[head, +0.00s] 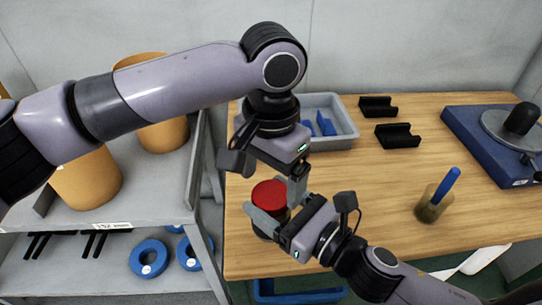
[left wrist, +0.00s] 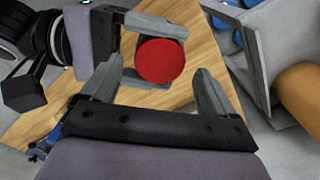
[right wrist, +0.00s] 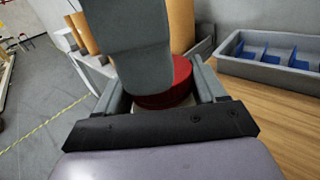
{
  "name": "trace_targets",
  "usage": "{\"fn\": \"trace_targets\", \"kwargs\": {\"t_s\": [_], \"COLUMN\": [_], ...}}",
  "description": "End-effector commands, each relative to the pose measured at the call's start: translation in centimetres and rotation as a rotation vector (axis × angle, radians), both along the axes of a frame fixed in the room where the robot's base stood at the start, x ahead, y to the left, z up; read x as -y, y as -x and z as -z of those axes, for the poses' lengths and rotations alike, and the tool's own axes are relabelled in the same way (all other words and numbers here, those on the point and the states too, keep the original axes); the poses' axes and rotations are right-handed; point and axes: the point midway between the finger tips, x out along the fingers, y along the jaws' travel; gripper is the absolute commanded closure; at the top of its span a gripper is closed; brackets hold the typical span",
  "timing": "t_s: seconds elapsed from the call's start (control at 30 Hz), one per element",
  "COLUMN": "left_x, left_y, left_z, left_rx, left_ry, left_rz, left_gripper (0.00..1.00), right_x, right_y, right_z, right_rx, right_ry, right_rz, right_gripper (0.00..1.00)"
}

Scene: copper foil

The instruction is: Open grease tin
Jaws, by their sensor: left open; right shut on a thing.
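The grease tin has a round red lid (head: 269,195) and stands near the left edge of the wooden table. In the head view, my right gripper (head: 268,217) is shut on the tin's body from the right, with a finger on either side. The red lid also shows between the right fingers in the right wrist view (right wrist: 166,84). My left gripper (head: 294,190) is open and points down above the tin. In the left wrist view, the lid (left wrist: 160,60) lies between and beyond the open left fingers (left wrist: 160,85), apart from them. The lid sits on the tin.
A grey tray (head: 345,138) with blue dividers and black holders (head: 397,136) stand at the back. A cup with a blue stick (head: 434,205) and a blue-based device (head: 485,150) are to the right. A shelf (head: 180,195) with orange rolls and blue rings is left.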

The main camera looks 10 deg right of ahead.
Motion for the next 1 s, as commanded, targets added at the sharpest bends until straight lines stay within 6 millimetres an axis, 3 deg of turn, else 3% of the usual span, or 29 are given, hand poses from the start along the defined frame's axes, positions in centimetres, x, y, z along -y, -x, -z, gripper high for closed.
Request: {"fn": "trace_targets", "kwargs": {"t_s": [0.2,0.53,0.57,0.7,0.73,1.0], "left_x": [0.0,0.0,0.0,0.0,0.0,0.0], "left_y": [0.0,0.0,0.0,0.0,0.0,0.0], "left_z": [2.3,2.7,2.7,2.6,2.6,2.7], "left_rx": [0.001,0.001,0.001,0.001,0.001,0.0], "left_ry": [0.0,0.0,0.0,0.001,0.001,0.002], "left_rz": [-0.001,-0.001,-0.001,-0.001,-0.002,-0.052], "left_gripper": [0.12,0.12,0.18,0.64,0.7,0.7], "right_x": [0.0,0.0,0.0,0.0,0.0,0.0], "right_y": [0.0,0.0,0.0,0.0,0.0,0.0], "right_z": [-0.2,-0.2,-0.2,-0.2,-0.2,-0.1], "right_rx": [0.003,0.003,0.003,0.002,0.003,0.003], "right_ry": [-0.001,-0.001,-0.001,-0.002,-0.001,-0.001], "right_rz": [-0.001,-0.001,-0.001,-0.001,-0.001,0.0], "right_gripper": [1.0,1.0,1.0,1.0,1.0,1.0]}}
